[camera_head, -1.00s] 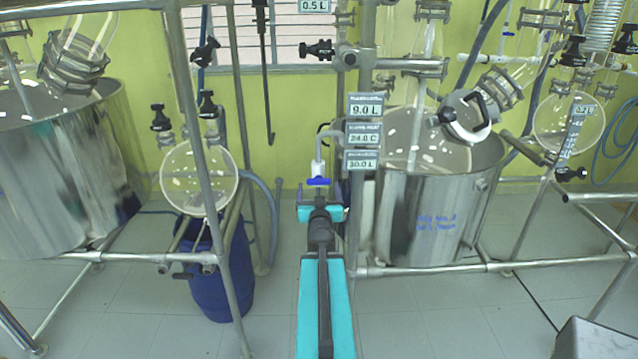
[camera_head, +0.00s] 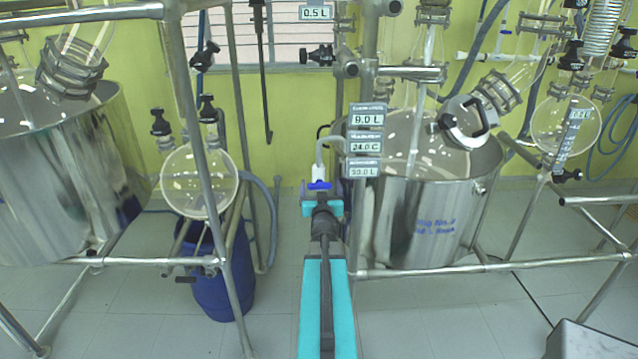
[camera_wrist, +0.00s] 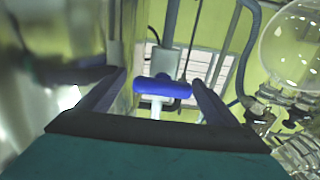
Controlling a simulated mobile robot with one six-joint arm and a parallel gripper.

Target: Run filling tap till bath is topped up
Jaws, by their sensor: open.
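The filling tap has a blue handle (camera_head: 320,185) on a white body (camera_head: 319,171), at the centre of the head view. My gripper (camera_head: 321,196) is open just in front of it. In the wrist view the blue handle (camera_wrist: 162,88) lies crosswise between my two spread fingers, with a gap on each side. The bath is a steel vessel (camera_head: 412,220) right of the tap, with blue writing on its side and a glass flask partly inside. Displays (camera_head: 367,118) beside it read 9.0 L, 24.0 C and a third value, seemingly 30.0 L.
Metal frame poles (camera_head: 349,235) stand close to the right of my arm. Another steel vessel (camera_head: 60,190), a round glass flask (camera_head: 198,182) and a blue drum (camera_head: 225,280) are at left. A grey box (camera_head: 590,340) is at the lower right corner.

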